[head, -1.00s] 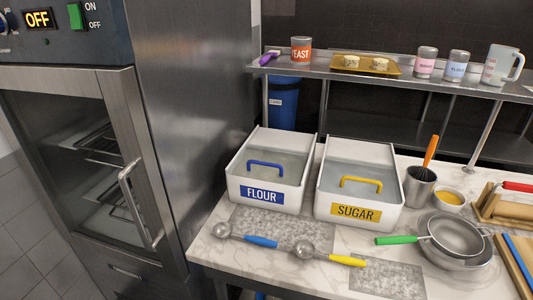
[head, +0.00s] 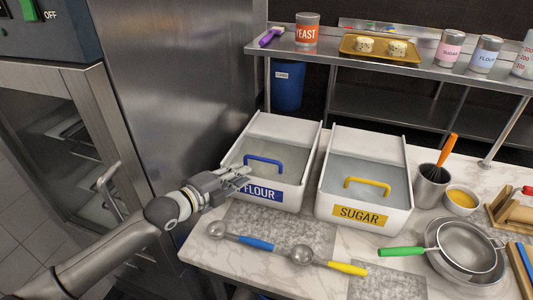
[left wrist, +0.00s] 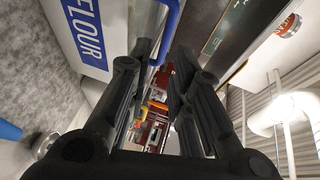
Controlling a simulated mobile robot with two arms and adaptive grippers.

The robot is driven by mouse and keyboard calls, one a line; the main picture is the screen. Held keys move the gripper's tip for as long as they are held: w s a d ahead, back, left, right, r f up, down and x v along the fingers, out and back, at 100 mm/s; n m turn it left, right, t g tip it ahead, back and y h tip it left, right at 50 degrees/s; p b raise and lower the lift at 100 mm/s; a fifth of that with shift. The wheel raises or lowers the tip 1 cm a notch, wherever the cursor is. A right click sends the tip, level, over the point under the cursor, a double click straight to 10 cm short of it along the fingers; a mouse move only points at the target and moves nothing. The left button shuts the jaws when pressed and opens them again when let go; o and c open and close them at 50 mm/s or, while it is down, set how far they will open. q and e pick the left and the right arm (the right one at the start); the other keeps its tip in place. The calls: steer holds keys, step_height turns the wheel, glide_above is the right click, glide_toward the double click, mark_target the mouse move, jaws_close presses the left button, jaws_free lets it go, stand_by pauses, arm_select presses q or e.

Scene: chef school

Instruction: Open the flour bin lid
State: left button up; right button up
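The white flour bin (head: 298,170) stands on the counter, with a blue "FLOUR" label (head: 262,190) on its front. Its clear lid (head: 283,153) is down over the front part and carries a blue handle (head: 265,160). My left gripper (head: 243,174) is at the bin's front left corner, just short of the handle and partly in front of the label. In the left wrist view its two fingers (left wrist: 164,52) are apart with nothing between them. The label (left wrist: 89,35) and blue handle (left wrist: 172,18) show there beyond the fingertips. My right gripper is not in view.
The sugar bin (head: 403,185) stands close on the right. A blue-handled scoop (head: 255,243) and a yellow-handled scoop (head: 345,267) lie in front of the bins. A steel cabinet (head: 185,90) rises at left, and a shelf (head: 400,70) runs behind.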

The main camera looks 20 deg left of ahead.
mark_target(263, 160)
arm_select(q)
steer(key=x, duration=0.2)
steer(key=r+p+x, duration=0.1)
steer(key=x, duration=0.1)
steer(key=shift+w+d, duration=0.1)
steer(key=shift+w, duration=0.1)
steer(key=x, duration=0.2)
steer(key=p+x, duration=0.1)
steer(key=x, duration=0.2)
steer(key=shift+w+f, duration=0.25)
steer(key=shift+w+d+f, duration=0.1)
steer(key=shift+w+d, duration=0.1)
steer(key=shift+w, duration=0.15)
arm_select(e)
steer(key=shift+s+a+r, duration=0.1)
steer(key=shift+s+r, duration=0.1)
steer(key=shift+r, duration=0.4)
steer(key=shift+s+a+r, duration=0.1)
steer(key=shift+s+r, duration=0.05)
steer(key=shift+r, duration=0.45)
arm_select(q)
jaws_close()
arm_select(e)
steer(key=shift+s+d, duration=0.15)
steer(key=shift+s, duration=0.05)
